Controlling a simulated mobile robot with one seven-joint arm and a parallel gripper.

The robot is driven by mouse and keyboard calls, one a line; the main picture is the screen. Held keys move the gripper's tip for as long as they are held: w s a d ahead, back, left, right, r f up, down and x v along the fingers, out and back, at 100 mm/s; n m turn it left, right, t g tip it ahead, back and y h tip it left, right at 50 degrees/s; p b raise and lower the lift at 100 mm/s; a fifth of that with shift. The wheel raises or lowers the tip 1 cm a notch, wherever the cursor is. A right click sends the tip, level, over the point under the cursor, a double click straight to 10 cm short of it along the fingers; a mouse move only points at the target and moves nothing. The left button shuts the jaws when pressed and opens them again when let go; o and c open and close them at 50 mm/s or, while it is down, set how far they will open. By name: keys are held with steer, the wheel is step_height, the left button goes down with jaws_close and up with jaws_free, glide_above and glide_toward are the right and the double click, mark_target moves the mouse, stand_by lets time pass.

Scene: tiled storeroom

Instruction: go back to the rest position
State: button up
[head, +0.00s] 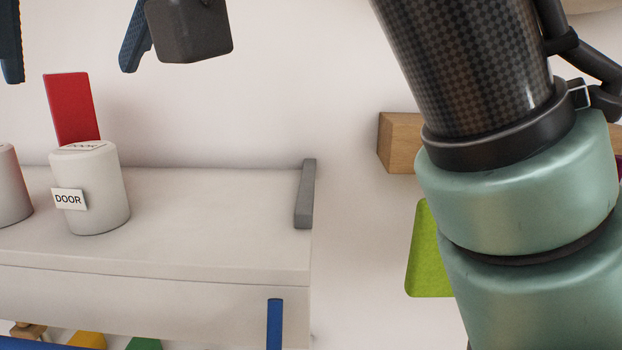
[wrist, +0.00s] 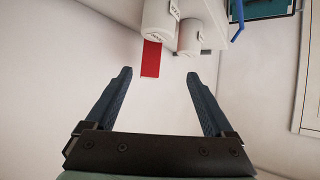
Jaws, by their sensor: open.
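My gripper (head: 71,75) is open, with its two blue fingers apart at the top left of the head view. In the wrist view my gripper (wrist: 158,73) has nothing between its fingers. A red card (head: 72,108) stands up at a white cylinder (head: 105,195) labelled DOOR on a white shelf (head: 215,215). I cannot tell whether the card sits in the cylinder or behind it. The red card (wrist: 151,60) is also in the wrist view, beyond the fingertips and apart from them.
A second white cylinder (head: 10,185) is cut off at the left edge. A grey end strip (head: 305,195) stands at the shelf's right end. A wooden block (head: 397,143) and a green panel (head: 425,260) are on the wall, partly behind my arm. The shelf's right part is clear.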

steer(key=w+d+r+m+t+y, duration=0.2)
steer(key=d+r+t+y, duration=0.25)
steer(key=t, duration=0.45)
steer(key=s+d+f+m+t+h, duration=0.1)
steer(key=s+d+m+t+h, duration=0.35)
steer(key=d+h, duration=0.25)
steer(key=s+d+f+m+t+h, duration=0.2)
steer(key=s+d+m+t+h, duration=0.1)
steer(key=d+t+h, duration=0.3)
step_height(320, 180, down, 15)
steer(key=b, duration=1.5)
steer(key=shift+d+f, duration=0.15)
steer(key=shift+d, duration=0.15)
steer(key=shift+s+m+h, duration=0.1)
steer(key=shift+m+h, duration=0.15)
